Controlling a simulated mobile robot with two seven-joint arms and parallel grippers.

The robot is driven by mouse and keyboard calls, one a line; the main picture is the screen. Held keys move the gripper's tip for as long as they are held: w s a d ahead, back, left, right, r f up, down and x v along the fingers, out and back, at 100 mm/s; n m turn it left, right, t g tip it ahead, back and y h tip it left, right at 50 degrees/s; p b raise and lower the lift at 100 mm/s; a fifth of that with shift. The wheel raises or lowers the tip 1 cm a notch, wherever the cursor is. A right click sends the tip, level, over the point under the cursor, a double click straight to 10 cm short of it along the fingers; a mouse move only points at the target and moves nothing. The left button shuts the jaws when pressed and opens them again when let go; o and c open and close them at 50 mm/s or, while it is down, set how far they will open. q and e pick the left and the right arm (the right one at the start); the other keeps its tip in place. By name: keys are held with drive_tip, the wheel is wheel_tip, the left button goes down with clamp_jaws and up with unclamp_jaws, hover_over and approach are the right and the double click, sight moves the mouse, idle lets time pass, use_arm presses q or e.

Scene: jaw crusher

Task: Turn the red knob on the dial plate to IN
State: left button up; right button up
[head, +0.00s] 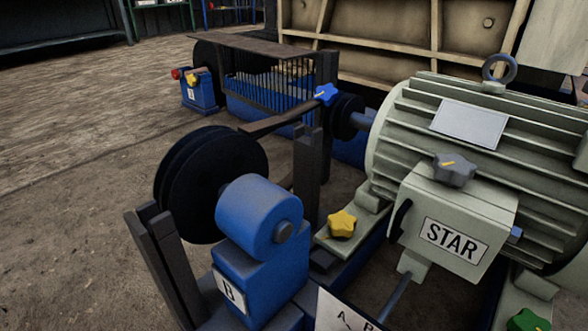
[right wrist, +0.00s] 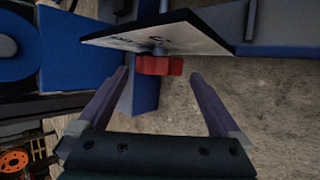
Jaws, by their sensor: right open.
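The red knob (right wrist: 160,66) shows in the right wrist view, on a short stem standing out from the white dial plate (right wrist: 200,38). The plate is seen at a steep angle and its dark marks cannot be read. My right gripper (right wrist: 159,74) is open, its two fingers pointing at the knob. The knob lies about midway between the fingertips, with a gap on each side. In the head view only a corner of a white plate (head: 345,312) with letters shows at the bottom edge; the red knob is not seen there. My left gripper is not in view.
In the head view a grey-green motor (head: 470,120) with a STAR box (head: 453,240) stands at right. A yellow star knob (head: 342,223), blue housing (head: 265,265) and black pulley (head: 205,180) are near the plate. Open dirt floor lies at left.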

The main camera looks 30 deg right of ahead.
drive_tip(key=b+x, duration=0.1)
drive_tip(key=x, duration=0.3)
drive_tip(key=shift+w+f+b, duration=0.1)
drive_tip(key=shift+w+b, duration=0.1)
drive_tip(key=shift+b, duration=0.1)
